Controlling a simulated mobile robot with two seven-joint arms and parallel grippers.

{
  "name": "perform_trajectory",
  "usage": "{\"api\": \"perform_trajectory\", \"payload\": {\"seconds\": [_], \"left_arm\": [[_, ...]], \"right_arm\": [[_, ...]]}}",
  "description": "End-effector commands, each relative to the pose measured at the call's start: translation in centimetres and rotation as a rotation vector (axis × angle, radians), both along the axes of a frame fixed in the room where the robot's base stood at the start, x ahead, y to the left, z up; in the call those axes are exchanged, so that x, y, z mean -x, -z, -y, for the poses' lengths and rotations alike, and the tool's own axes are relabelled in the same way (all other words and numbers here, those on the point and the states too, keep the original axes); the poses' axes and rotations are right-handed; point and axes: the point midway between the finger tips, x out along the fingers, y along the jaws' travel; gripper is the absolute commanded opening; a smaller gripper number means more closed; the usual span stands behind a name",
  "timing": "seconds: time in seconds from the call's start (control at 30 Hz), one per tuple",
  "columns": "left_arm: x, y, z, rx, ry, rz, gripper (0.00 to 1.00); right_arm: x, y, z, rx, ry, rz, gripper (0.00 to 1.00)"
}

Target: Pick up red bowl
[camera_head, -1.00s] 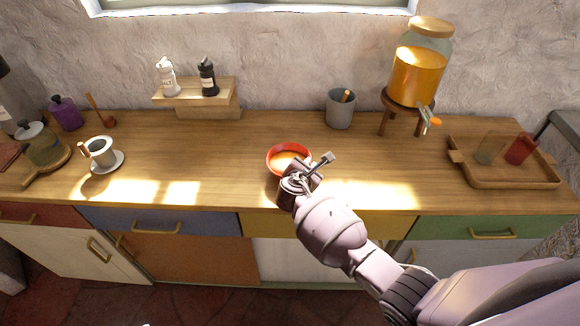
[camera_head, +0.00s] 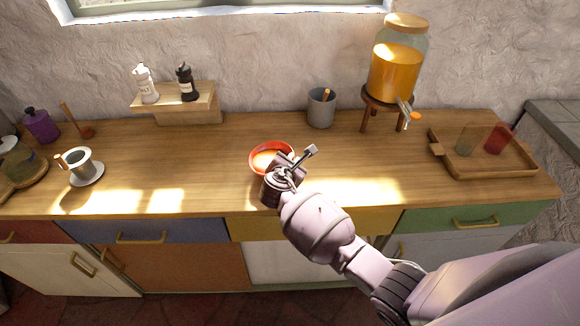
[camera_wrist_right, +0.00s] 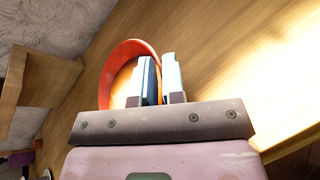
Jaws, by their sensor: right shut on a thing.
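The red bowl (camera_head: 257,149) is round, with a pale inside. In the head view it is at the middle of the wooden counter, and its near side is hidden by my right gripper. My right gripper (camera_head: 283,172) is at the bowl's near right side and is shut on its rim. In the right wrist view the red bowl (camera_wrist_right: 116,68) shows as a curved rim running up to the two fingers of my right gripper (camera_wrist_right: 163,78). I see no clear gap between bowl and counter. My left gripper is not in view.
A grey cup (camera_head: 321,110) and a juice dispenser (camera_head: 396,72) stand behind to the right. A wooden tray (camera_head: 461,178) with two glasses is at the right. The counter beside the bowl is clear.

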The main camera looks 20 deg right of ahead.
Motion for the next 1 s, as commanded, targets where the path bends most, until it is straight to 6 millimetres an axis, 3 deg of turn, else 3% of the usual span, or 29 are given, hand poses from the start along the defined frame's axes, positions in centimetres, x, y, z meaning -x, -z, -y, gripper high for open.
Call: {"api": "perform_trajectory", "payload": {"seconds": [0.5,0.7,1.0], "left_arm": [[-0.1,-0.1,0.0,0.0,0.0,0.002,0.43],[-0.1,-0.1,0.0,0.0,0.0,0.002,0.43],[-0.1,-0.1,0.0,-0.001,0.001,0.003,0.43]], "right_arm": [[-0.1,-13.1,0.0,-0.002,-0.001,0.011,0.0],[-0.1,-16.2,0.0,0.0,-0.001,0.01,0.0],[-0.1,-17.7,0.0,0.0,-0.001,0.006,0.0]]}}
